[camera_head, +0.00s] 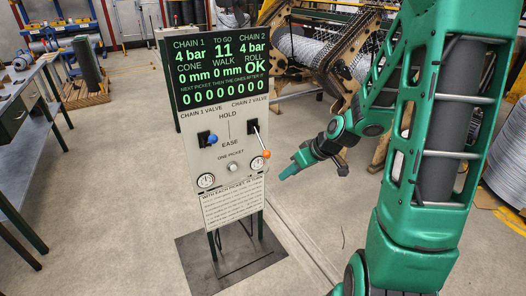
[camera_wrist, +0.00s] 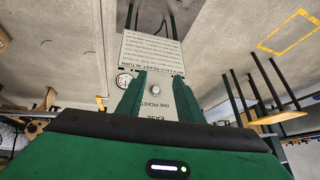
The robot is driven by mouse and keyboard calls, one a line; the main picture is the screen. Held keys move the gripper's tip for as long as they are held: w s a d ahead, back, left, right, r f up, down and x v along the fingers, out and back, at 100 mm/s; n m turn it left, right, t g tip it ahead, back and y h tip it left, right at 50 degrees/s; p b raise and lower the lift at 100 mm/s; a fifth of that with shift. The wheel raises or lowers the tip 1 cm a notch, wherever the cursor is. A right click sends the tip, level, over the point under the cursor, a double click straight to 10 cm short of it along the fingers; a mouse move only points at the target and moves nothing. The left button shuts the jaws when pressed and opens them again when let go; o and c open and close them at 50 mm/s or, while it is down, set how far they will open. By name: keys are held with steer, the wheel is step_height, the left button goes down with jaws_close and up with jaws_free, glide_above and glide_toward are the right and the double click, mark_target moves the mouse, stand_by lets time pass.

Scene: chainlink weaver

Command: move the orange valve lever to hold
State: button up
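The orange valve lever is under the CHAIN 2 VALVE label on the upright control panel (camera_head: 190,170). Its orange knob (camera_head: 266,154) hangs low and to the right of its black slot (camera_head: 253,126), near the height of the EASE label and below HOLD. My gripper (camera_head: 284,172) is to the right of the panel, a little below and right of the orange knob, apart from it in the picture. In the wrist view my gripper's two green fingers (camera_wrist: 160,74) stand apart with nothing between them but the panel behind.
A blue-knobbed lever (camera_head: 212,139) is under CHAIN 1 VALVE, left of the orange one. A round button (camera_head: 232,166) and two gauges sit lower on the panel. A weaving machine (camera_head: 320,50) stands behind right; a workbench (camera_head: 25,105) is at left.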

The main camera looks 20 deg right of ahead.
steer(key=w+f+t+y, duration=0.1)
steer(key=w+f+t, duration=0.15)
steer(key=w, duration=0.45)
steer(key=m+t, duration=0.2)
steer(key=t, duration=0.3)
glide_toward(264, 149)
steer(key=shift+g, duration=0.25)
steer(key=x, duration=1)
steer(key=shift+w+d, duration=0.15)
steer(key=shift+w, duration=0.3)
jaws_close()
steer(key=shift+s, duration=0.1)
